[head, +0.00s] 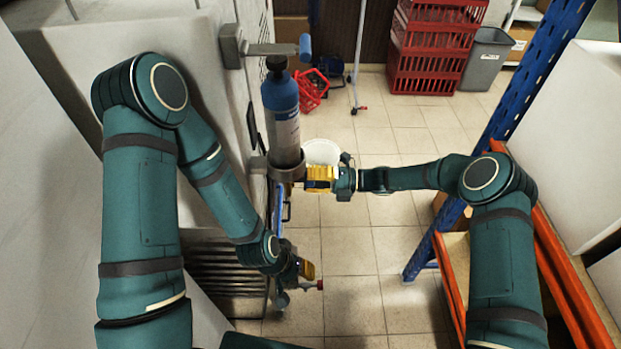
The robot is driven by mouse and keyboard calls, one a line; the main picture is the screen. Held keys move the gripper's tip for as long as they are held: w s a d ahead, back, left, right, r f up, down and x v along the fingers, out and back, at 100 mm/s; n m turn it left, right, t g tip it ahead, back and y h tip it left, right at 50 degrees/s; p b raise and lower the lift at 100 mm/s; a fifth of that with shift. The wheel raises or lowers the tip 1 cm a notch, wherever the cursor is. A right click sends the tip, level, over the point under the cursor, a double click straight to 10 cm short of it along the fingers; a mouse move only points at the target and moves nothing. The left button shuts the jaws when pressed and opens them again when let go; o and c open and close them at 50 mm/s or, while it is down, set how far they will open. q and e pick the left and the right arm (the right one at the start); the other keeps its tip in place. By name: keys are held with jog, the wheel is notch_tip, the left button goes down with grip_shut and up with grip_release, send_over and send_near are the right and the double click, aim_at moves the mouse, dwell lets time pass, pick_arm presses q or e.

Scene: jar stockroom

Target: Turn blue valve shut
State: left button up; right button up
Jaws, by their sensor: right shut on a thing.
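A grey lever with an upright blue grip (305,47) sticks out from a wall mount at the top, above and behind a blue and grey bottle. It looks like the blue valve, and neither gripper is at it. My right gripper (309,179), with yellow fingers, is shut at the grey ring holder (287,170) around the bottle's lower end. The exact contact is hard to see. My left gripper (304,270) is low by the wall, close to a grey lever with a red end (319,285). Its jaws are partly hidden.
The blue and grey bottle (283,110) stands upright in the ring. A blue upright bar (278,205) runs below it. Red crates (432,48) and a grey bin (486,60) stand at the back. A blue and orange rack borders the right. Tiled floor (350,250) is clear in the middle.

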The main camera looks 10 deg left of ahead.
jog(key=shift+r, duration=0.1)
dwell(0.4)
jog(key=o, duration=1.2)
jog(key=shift+a, duration=0.1)
jog(key=d, duration=0.4)
jog(key=w+d, duration=0.1)
jog(key=d, duration=0.3)
jog(key=w+d, duration=0.1)
jog(key=d, duration=0.3)
jog(key=shift+w+f, duration=0.25)
jog(key=shift+f, duration=0.05)
pick_arm(q)
jog(key=w+d+r+p, duration=0.2)
jog(key=d+r+p, duration=0.3)
jog(key=d+r, duration=0.2)
jog(key=d, duration=0.2)
jog(key=shift+d, duration=0.4)
pick_arm(e)
notch_tip(320, 180, up, 5)
jog(key=shift+f, duration=0.1)
